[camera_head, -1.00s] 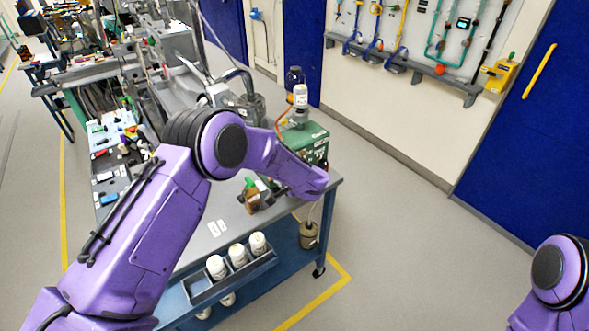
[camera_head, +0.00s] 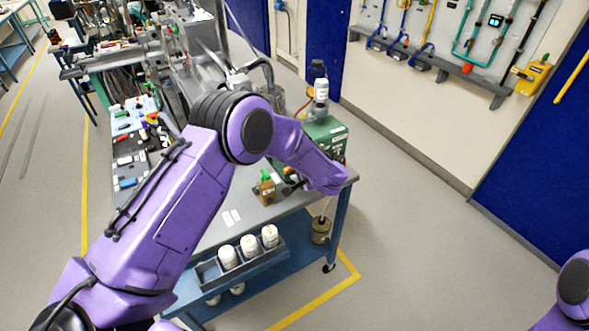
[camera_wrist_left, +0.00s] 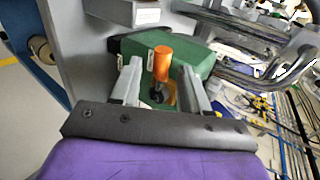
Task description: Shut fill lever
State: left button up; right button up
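The fill lever appears to be the orange cylindrical handle (camera_wrist_left: 162,62) in the left wrist view, with a dark pivot below it, in front of a green box (camera_wrist_left: 190,62). My left gripper (camera_wrist_left: 160,78) is open, with one grey finger on each side of the handle. Gaps show between the fingers and the handle. In the head view the green box (camera_head: 326,134) stands at the table's far right corner, partly behind my purple left wrist. The handle cannot be made out there. My right gripper is out of view; only part of my right arm shows at the lower right.
The grey table (camera_head: 235,222) has white bottles (camera_head: 249,246) in a rack along its near side. A brown item with a green top (camera_head: 266,189) stands near my left wrist. A white-labelled bottle (camera_head: 321,90) stands by the green box. Open floor lies to the right.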

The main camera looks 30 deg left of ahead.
pick_arm(q)
jog(key=b+v, duration=0.2)
jog(key=v, duration=0.8)
jog(key=shift+d+b, duration=0.25)
jog(key=shift+b, duration=0.15)
jog(key=shift+s+r, duration=0.1)
